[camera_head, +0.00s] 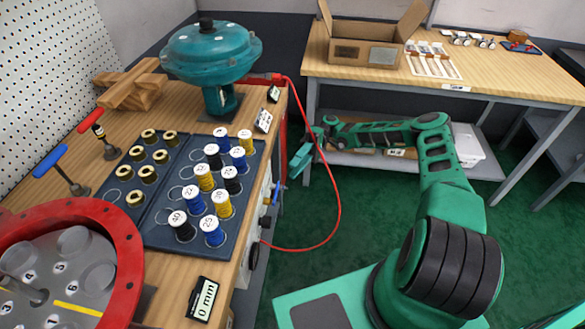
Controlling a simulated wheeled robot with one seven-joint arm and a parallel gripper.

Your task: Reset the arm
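My gripper (303,158) is at the end of my green arm, in the gap between the left workbench and the back table. It hangs in front of the bench's right side, below the bench top. It is small and seen from behind, so I cannot tell whether its fingers are open or shut. No object shows clearly in it. My arm stretches from the lower right, up to a raised elbow, then left toward the gripper.
The wooden bench (189,99) holds a teal actuator (210,52), a dark tray (160,232) of numbered spools, T-handles and a red round housing (128,245). A red hose (338,190) loops down beside my arm. The back table (490,75) bears an open cardboard box (362,52). Green floor is clear.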

